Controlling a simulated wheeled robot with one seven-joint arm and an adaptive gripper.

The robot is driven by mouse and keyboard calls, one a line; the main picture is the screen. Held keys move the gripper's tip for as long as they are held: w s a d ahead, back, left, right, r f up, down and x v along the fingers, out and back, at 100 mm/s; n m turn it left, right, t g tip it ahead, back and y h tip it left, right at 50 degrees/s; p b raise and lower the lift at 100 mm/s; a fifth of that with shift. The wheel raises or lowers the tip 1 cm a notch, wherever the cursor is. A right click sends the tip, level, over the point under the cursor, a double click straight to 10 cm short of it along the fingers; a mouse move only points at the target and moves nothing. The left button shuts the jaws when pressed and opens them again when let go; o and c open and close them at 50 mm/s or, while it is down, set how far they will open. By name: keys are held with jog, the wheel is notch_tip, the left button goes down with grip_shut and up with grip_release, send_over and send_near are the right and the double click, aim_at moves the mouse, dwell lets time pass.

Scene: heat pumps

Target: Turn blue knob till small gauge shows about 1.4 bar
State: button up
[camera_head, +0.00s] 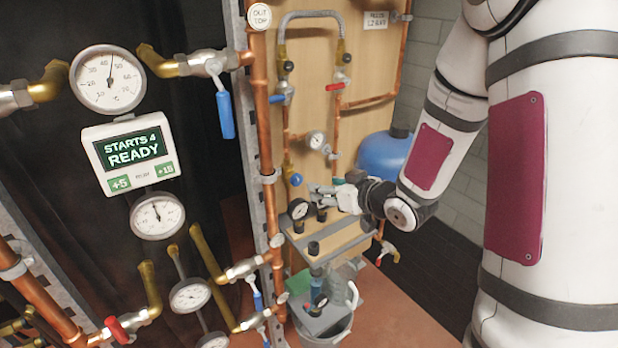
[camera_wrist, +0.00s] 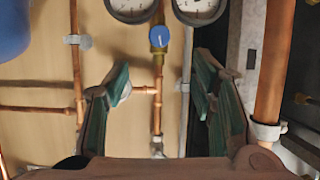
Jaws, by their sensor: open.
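The blue knob (camera_head: 296,180) sits on the wooden board, just left of my gripper (camera_head: 314,192) in the head view. In the wrist view the blue knob (camera_wrist: 158,37) shows upper centre, with a pale line on its face. My gripper (camera_wrist: 162,72) is open and empty; its green-padded fingers stand on either side in the picture, apart from the knob. Two round white gauges are cut off at the top, one left (camera_wrist: 130,6) and one right (camera_wrist: 199,6). In the head view a small gauge (camera_head: 299,209) sits below the knob; its reading is too small to tell.
Another gauge (camera_head: 316,140) is higher on the board. A thick copper pipe (camera_head: 262,110) runs along the board's left edge. A blue tank (camera_head: 385,153) stands behind my gripper. A panel reads "STARTS 4 READY" (camera_head: 130,148).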

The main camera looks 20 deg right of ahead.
aim_at(299, 180)
jog(key=b+x, duration=0.2)
jog(key=x, duration=1.1)
jog(key=shift+w+f, duration=0.2)
jog(key=shift+w, duration=0.05)
jog(key=c, duration=1.1)
